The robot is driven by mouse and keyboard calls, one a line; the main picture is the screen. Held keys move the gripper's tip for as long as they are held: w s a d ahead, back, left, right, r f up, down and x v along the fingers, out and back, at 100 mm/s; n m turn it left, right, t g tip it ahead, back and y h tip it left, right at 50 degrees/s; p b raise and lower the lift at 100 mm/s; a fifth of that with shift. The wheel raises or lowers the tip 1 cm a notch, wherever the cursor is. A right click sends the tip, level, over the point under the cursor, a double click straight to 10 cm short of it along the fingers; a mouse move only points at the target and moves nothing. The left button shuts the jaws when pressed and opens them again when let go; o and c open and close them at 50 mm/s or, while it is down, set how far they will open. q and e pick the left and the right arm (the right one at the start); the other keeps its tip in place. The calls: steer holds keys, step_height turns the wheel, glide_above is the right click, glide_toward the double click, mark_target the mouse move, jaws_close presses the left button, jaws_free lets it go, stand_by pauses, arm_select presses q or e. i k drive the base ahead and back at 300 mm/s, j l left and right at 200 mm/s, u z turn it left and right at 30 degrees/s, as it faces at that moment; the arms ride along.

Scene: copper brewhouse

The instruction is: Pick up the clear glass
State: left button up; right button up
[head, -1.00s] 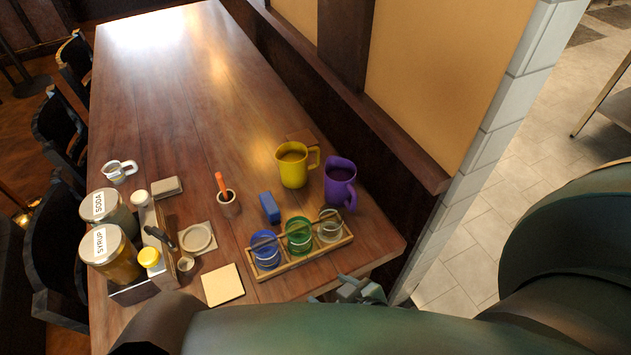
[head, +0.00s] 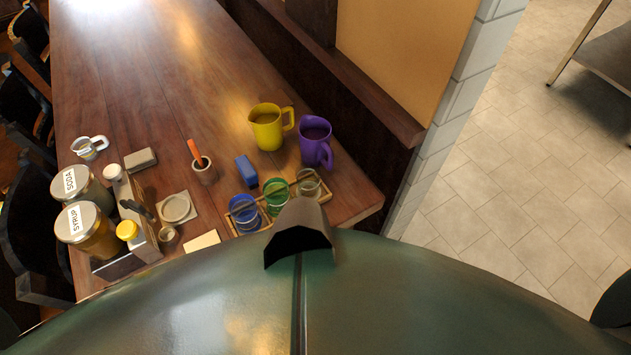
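The clear glass (head: 309,182) stands in the right end of a small wooden rack (head: 241,206) near the table's near right corner. A green glass (head: 276,193) stands in the middle of the rack and a blue glass (head: 243,209) at its left end. The lower right part of the rack is hidden behind a dark curved part of my own body. Neither of my grippers shows in the head view, and nothing is seen touching the clear glass.
A purple mug (head: 315,143) and a yellow mug (head: 267,127) stand behind the rack. The far table (head: 150,50) is clear.

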mark_target(308, 175)
steer(key=i+l+u, duration=0.15)
steer(key=l+u, duration=0.2)
steer(key=l, duration=0.9)
steer(key=l+u, duration=0.4)
steer(key=l, duration=0.85)
steer(key=l+u, duration=0.3)
steer(key=l, duration=0.6)
steer(key=i+l+u, duration=0.1)
steer(key=i+l, duration=0.05)
steer(key=i, duration=0.1)
